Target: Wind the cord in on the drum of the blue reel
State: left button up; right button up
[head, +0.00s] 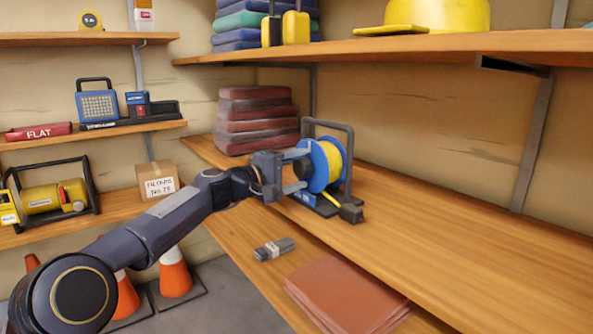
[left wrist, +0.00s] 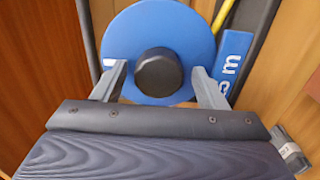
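The blue reel (head: 319,165) stands in a dark tube frame on the wooden shelf, with yellow cord (head: 336,160) on its drum. In the left wrist view its blue round face (left wrist: 190,40) has a black hub knob (left wrist: 158,73) at the centre. My left gripper (head: 300,170) is at this face. Its fingers are apart, one on each side of the knob, with a visible gap to it. A bit of yellow cord (left wrist: 222,14) shows behind the disc. A dark block (head: 351,213) lies at the reel's front foot. My right gripper is not in view.
Stacked dark red folded cloths (head: 257,120) stand behind the reel. The shelf right of the reel is clear. A lower shelf holds a small grey item (head: 274,249) and a reddish-brown stack (head: 345,292). An upper shelf (head: 400,47) overhangs. Orange cones (head: 175,274) stand on the floor.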

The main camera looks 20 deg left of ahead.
pick_arm(q)
jog(key=v, duration=0.7)
jog(key=shift+s+a, duration=0.25)
jog(key=shift+s, duration=0.1)
jog(key=s+d+f+m+g+y+p, duration=0.1)
jog(key=s+d+f+m+g, duration=0.25)
jog(key=s, duration=0.55)
jog(key=s+d+f+m+g+y, duration=0.2)
jog(key=s+d+f, duration=0.15)
jog(key=s, duration=0.55)
jog(key=s+a+f+m+g+y+p, duration=0.1)
jog(key=s+f+m+y, duration=0.1)
jog(key=s+f, duration=0.75)
jog(key=s+a+f+m+g+y+p, duration=0.1)
jog(key=s+a+f+g+y, duration=0.1)
jog(key=s+f, duration=0.75)
notch_tip(320, 180, up, 40)
jog(key=s+p, duration=0.2)
jog(key=p, duration=3.5)
jog(key=shift+d, duration=0.2)
